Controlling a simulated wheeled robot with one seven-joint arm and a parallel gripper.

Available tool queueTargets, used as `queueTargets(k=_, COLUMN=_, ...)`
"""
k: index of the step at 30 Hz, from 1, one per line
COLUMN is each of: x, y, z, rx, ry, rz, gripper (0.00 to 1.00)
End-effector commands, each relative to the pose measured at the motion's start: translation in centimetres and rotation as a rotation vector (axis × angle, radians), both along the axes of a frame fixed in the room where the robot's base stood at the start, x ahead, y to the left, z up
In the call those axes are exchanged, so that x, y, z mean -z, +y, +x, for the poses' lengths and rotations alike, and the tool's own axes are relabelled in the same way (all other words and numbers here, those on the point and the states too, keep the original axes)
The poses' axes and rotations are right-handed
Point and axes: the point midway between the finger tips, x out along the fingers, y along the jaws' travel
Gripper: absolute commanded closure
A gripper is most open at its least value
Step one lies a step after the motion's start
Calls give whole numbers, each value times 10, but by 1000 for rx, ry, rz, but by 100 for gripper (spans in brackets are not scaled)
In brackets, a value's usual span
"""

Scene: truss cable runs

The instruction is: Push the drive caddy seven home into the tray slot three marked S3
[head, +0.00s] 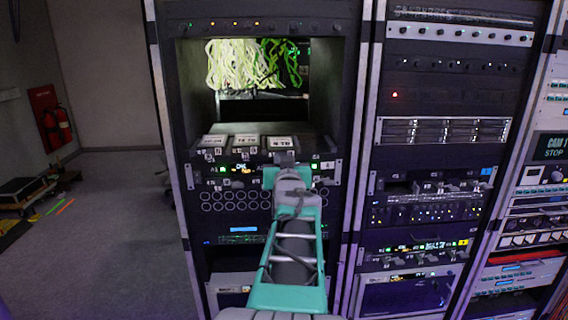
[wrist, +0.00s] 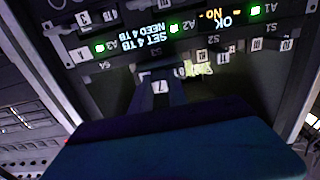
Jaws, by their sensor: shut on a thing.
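Drive caddy seven shows in the wrist view as a dark front with a white "7" label (wrist: 160,87). My gripper (wrist: 161,95) is shut on it, with one finger on each side of the label. The caddy is lined up with the tray slot under the faint S3 mark (wrist: 155,74), between the S4 and S2 marks. How deep it sits I cannot tell; its body is hidden. In the head view, my gripper (head: 284,160) is at the front of the tray unit (head: 325,172), and my arm hides the caddy.
Lit displays reading "SET 4 TB NEED 4 TB" (wrist: 150,40) and "OK" sit beside the slots. A yellowish tag (wrist: 200,69) is near S2. Open floor is at left.

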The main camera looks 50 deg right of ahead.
Motion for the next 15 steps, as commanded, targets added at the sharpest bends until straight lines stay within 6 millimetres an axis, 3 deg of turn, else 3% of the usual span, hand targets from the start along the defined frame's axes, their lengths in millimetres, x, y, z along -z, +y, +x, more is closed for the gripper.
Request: queueTargets(k=15, x=-2, y=-23, z=21, rx=-2, ry=-3, rz=-4, gripper=100)
